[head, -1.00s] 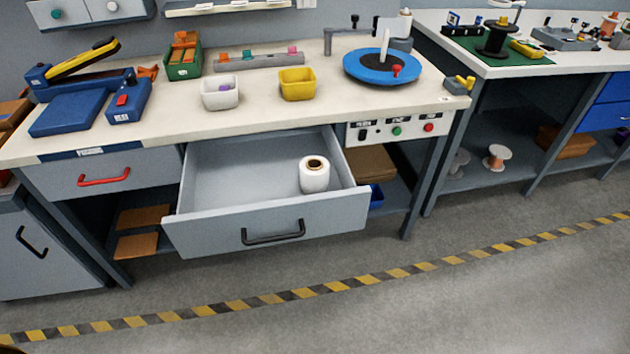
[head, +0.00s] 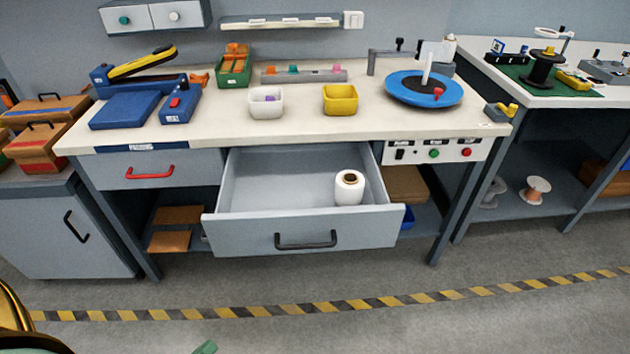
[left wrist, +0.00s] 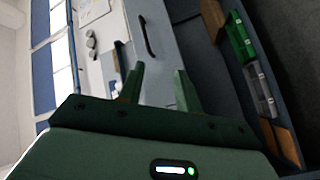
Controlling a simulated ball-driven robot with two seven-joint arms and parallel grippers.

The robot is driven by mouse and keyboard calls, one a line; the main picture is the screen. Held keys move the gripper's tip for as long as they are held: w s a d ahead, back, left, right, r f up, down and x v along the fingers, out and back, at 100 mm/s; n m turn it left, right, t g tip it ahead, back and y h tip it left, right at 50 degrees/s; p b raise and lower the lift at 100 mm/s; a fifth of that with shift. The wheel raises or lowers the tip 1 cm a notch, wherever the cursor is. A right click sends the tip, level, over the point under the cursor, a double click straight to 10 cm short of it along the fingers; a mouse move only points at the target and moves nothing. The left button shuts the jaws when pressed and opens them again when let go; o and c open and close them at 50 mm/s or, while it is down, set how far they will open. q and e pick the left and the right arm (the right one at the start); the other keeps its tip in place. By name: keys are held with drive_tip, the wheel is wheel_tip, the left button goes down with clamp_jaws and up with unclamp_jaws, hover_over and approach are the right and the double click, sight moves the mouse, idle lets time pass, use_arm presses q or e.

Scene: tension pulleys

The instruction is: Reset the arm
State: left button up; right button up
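My left arm (head: 18,318), yellow and dark green, enters the head view at the bottom left corner. A small green tip, likely of my left gripper (head: 205,347), shows at the bottom edge, in front of the bench and over the floor. In the left wrist view, the two green fingers of my left gripper (left wrist: 160,69) stand apart with nothing between them. A grey cabinet front with a dark handle (left wrist: 148,36) lies beyond the fingers. My right gripper is in neither view.
The bench drawer (head: 230,228) stands open, with a white roll (head: 349,188) inside. The worktop (head: 300,118) holds a white bin (head: 266,106), a yellow bin (head: 340,100) and a blue turntable (head: 402,91). The floor (head: 450,320) in front is clear, with a striped line (head: 330,307).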

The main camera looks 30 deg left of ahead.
use_arm(q)
drive_tip(key=s+a+f+m+g+y, duration=0.2)
drive_tip(key=s+a+f+m+g, duration=0.25)
drive_tip(key=a+f, duration=0.35)
drive_tip(key=s+a+f+m+g+y, duration=0.25)
drive_tip(key=a+f+m+g, duration=0.4)
drive_tip(key=f, duration=0.35)
drive_tip(key=s+a+f+m+g+y, duration=0.1)
drive_tip(key=s+a+m+g+y, duration=0.35)
drive_tip(key=s+a, duration=0.95)
drive_tip(key=s+d+f+n+g+h, duration=0.15)
drive_tip(key=d+f, duration=0.25)
drive_tip(key=d, duration=0.5)
drive_tip(key=s+d+f+n+g+h, duration=0.1)
drive_tip(key=s+d+f, duration=0.15)
drive_tip(key=d, duration=0.75)
drive_tip(key=d+f+n+h, duration=0.1)
drive_tip(key=d+f+h, duration=0.15)
drive_tip(key=d, duration=1.65)
drive_tip(key=r+p, duration=0.1)
drive_tip(key=p, duration=0.1)
drive_tip(key=w+a+r+p, duration=0.1)
drive_tip(key=r+p, duration=0.1)
drive_tip(key=shift+w+a+r, duration=0.1)
drive_tip(key=shift+a+r, duration=0.1)
drive_tip(key=shift+r, duration=0.05)
